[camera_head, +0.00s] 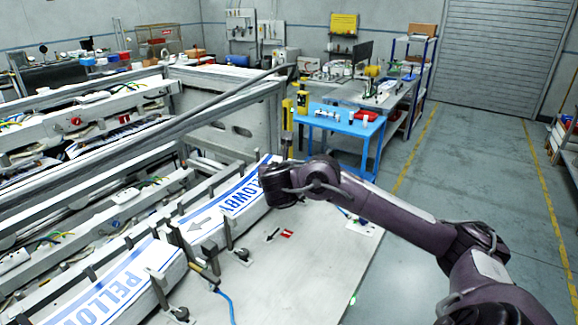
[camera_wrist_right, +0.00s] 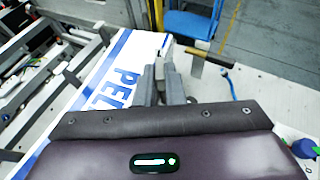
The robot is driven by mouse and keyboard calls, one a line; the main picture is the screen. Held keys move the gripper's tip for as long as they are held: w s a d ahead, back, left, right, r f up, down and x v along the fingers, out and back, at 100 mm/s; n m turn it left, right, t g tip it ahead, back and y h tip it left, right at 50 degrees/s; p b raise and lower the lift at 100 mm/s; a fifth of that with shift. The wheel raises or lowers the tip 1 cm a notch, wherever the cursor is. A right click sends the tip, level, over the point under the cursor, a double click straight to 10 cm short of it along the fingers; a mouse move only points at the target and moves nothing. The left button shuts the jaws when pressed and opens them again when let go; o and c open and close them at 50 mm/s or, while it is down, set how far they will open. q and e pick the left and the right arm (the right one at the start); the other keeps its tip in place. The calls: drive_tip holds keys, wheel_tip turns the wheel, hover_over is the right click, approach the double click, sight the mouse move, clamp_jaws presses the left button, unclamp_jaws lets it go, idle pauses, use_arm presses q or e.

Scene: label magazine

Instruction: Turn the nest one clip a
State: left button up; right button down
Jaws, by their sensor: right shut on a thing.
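A long nest holds a white label stack printed PELLOWBY in blue (camera_head: 235,196), with posts along its near edge. The stack also shows in the right wrist view (camera_wrist_right: 118,68). A second PELLOWBY stack (camera_head: 120,288) lies nearer, at lower left. My right gripper (camera_wrist_right: 161,66) is at the stack's edge, its two grey fingers close together. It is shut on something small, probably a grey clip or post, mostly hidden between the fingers. In the head view my right wrist covers the fingertips. My left gripper is not in view.
A brown-handled metal part (camera_wrist_right: 204,52) stands just right of the fingers. A blue hose (camera_head: 226,303) runs over the pale tabletop (camera_head: 300,275). A red marker (camera_head: 287,234) lies there. A long grey bar (camera_head: 190,120) crosses above the magazine. A blue table (camera_head: 340,122) stands beyond.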

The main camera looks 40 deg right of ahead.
drive_tip(key=shift+w+a+r+m+g+h, duration=0.1)
drive_tip(key=shift+w+a+m+g+h, duration=0.1)
drive_tip(key=shift+m+g+h, duration=0.45)
drive_tip(key=shift+w+a+f+m+g+h, duration=0.1)
drive_tip(key=shift+w+m+g+h, duration=0.25)
drive_tip(key=shift+m+g, duration=0.5)
drive_tip(key=shift+w+a+r+m+g+h, duration=0.1)
drive_tip(key=shift+a+m+g+h, duration=0.05)
drive_tip(key=shift+m+g+h, duration=0.55)
drive_tip(key=c, duration=1.5)
unclamp_jaws()
